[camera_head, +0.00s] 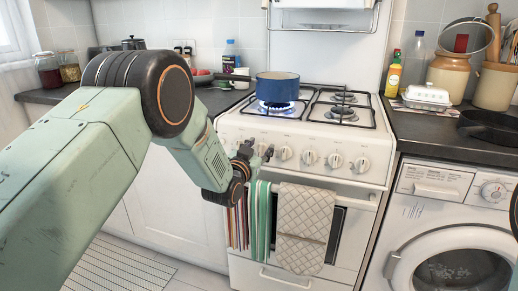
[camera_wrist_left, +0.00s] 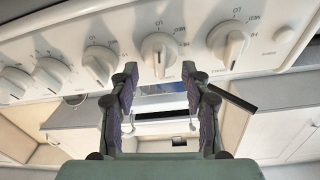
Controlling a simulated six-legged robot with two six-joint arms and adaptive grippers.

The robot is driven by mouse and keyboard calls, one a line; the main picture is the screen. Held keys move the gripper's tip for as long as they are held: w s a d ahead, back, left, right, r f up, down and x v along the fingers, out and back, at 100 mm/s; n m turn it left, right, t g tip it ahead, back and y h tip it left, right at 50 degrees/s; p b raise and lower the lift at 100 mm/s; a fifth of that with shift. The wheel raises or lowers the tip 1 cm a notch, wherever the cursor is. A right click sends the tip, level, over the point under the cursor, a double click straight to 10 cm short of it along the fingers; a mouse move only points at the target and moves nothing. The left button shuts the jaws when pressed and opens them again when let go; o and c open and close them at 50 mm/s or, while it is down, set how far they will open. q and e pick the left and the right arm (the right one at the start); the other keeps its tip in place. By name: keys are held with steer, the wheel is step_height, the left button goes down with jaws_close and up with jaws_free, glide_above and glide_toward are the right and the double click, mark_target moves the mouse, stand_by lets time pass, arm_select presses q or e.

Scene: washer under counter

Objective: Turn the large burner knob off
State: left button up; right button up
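The white stove (camera_head: 300,135) has a row of white burner knobs on its front panel, among them knobs (camera_head: 285,153) and (camera_head: 335,161) in the head view. A blue pot (camera_head: 277,88) stands over a burner with a lit blue flame (camera_head: 275,107). My left gripper (camera_head: 257,152) is at the left part of the knob row and hides part of it. In the left wrist view the gripper (camera_wrist_left: 160,98) is open, with nothing between its fingers. One knob (camera_wrist_left: 158,52) lies ahead of the gap, its pointer ridge roughly upright in that picture. I cannot tell whether the fingers touch it.
Other knobs (camera_wrist_left: 98,62) and (camera_wrist_left: 228,42) flank this one closely. Below the panel, striped towels (camera_head: 258,220) and a quilted cloth (camera_head: 304,228) hang on the oven front. A washer (camera_head: 440,225) stands at right under the dark counter (camera_head: 440,135).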

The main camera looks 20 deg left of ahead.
arm_select(q)
steer(key=shift+w+f, duration=0.15)
steer(key=c, duration=0.9)
